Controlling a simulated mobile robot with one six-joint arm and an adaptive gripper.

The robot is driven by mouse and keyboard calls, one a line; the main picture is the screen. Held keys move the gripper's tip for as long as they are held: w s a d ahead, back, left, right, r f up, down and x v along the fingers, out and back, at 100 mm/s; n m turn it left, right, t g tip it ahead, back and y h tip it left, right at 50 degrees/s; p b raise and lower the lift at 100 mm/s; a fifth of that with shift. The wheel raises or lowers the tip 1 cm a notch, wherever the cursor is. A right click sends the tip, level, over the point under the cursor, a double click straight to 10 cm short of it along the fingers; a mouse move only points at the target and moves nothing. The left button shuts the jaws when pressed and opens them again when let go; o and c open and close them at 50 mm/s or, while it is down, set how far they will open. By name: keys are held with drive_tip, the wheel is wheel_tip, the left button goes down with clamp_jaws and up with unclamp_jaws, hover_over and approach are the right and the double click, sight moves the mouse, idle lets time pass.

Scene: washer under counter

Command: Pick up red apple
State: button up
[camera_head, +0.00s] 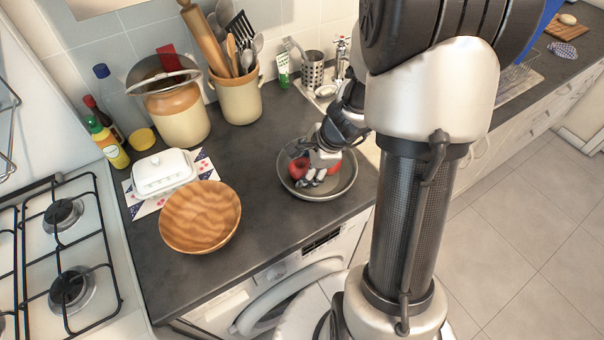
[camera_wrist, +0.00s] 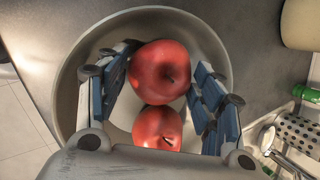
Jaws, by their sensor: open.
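Two red apples lie in a grey metal pan (camera_head: 341,190) on the counter. In the wrist view one apple (camera_wrist: 160,70) is larger in the picture and lies between the finger ends. The other apple (camera_wrist: 158,128) lies just below it in that view, nearer the palm. In the head view, parts of one apple (camera_head: 299,168) and another (camera_head: 335,169) show on either side of my gripper (camera_head: 313,180), which hides much of them. My gripper is open, its two fingers over the pan around the apples. I cannot tell whether a finger touches an apple.
A wooden bowl (camera_head: 200,225) and a white butter dish (camera_head: 163,173) stand to the left of the pan. A utensil crock (camera_head: 239,98) and a lidded jar (camera_head: 178,116) stand behind. A gas hob (camera_head: 66,250) is far left. The counter between bowl and pan is clear.

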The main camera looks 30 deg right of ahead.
drive_tip(key=shift+w+f, duration=0.1)
drive_tip(key=shift+f, duration=0.2)
drive_tip(key=shift+r, duration=0.15)
drive_tip(key=c, duration=0.8)
